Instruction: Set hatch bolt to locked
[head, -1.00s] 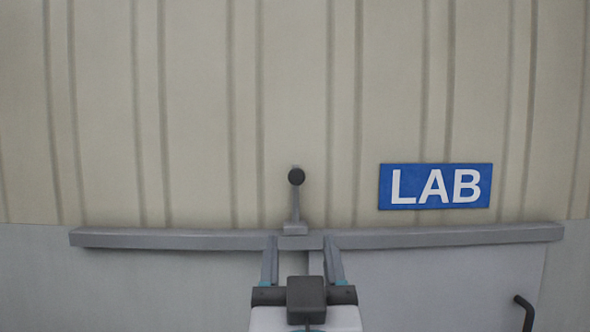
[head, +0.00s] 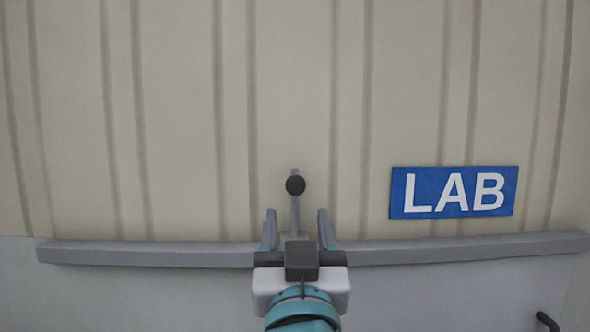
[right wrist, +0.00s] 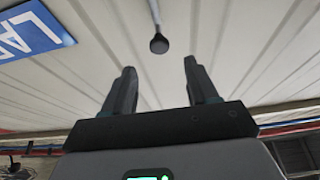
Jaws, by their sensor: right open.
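The hatch bolt lever (head: 295,187) stands upright in the middle of the head view, a thin grey bar with a dark round knob. It rises from a long grey horizontal rail (head: 150,254). In the right wrist view the knob (right wrist: 159,45) hangs beyond the fingertips, between them. My right gripper (head: 297,220) is open and empty, its two fingers spread to either side of the lever's lower part in the head view. The knob appears above the fingertips. The lever's base is hidden behind my gripper. My left gripper is not in view.
A blue LAB sign (head: 454,192) is on the ribbed beige wall (head: 180,120) to the right of the lever. A dark handle (head: 547,321) is at the lower right. The wall around the lever is otherwise clear.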

